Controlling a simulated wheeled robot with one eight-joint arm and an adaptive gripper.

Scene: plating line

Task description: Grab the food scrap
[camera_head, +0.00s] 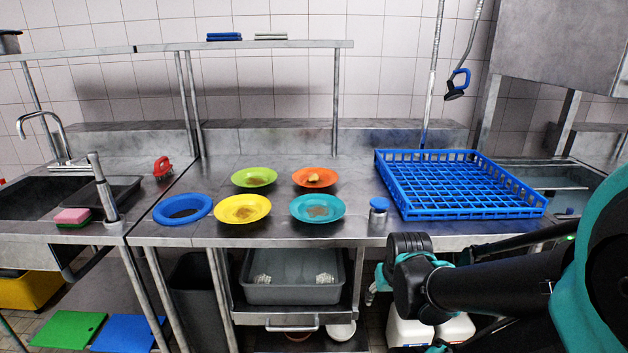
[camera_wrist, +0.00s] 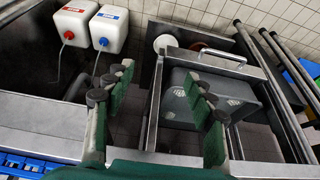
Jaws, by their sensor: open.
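A small yellow-orange food scrap (camera_head: 314,177) lies on the orange plate (camera_head: 327,184), at the back right of a group of plates on the steel counter. My gripper (camera_wrist: 158,92) is open and empty in the wrist view, its two fingers wide apart. It points down past the counter's front edge, toward the grey tub and the floor. In the head view my gripper (camera_head: 371,292) is partly hidden by my arm, low and to the right of the plates. The scrap does not show in the wrist view.
Green (camera_head: 254,177), yellow (camera_head: 243,208) and teal (camera_head: 318,208) plates with brown residue stand close by. A blue ring (camera_head: 164,214) surrounds a counter opening at left. A blue-lidded shaker (camera_head: 378,217) and blue rack (camera_head: 463,214) stand at right. An overhead shelf (camera_head: 240,45) spans behind.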

